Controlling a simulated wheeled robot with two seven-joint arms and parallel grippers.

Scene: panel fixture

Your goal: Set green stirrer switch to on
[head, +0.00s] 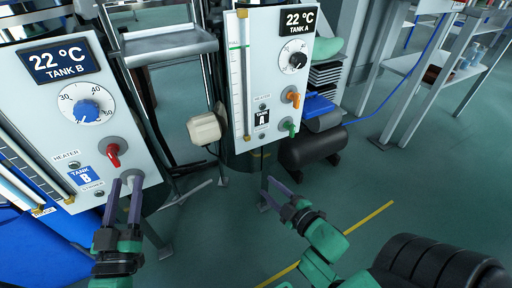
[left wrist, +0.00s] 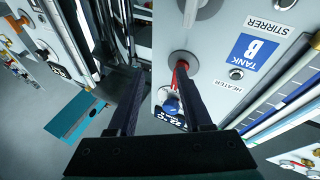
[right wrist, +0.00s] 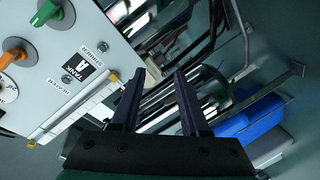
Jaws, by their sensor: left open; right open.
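The green switch (head: 289,127) is low on the white Tank A panel (head: 262,70), below an orange switch (head: 292,97). The green switch also shows at the top left of the right wrist view (right wrist: 45,13), near the STIRRER label; I cannot tell its setting. My right gripper (head: 268,192) is open and empty, below and in front of the Tank A panel, apart from the switch. My left gripper (head: 126,182) is open in front of the lower Tank B panel (head: 40,110). Its fingers partly hide the lowest knob there; contact is unclear.
Tank B has a red switch (head: 112,155) and a blue dial (head: 87,111). A beige box (head: 204,128) stands between the panels. A dark cylindrical tank (head: 310,152) lies right of Tank A. The floor by the yellow line (head: 345,232) is clear.

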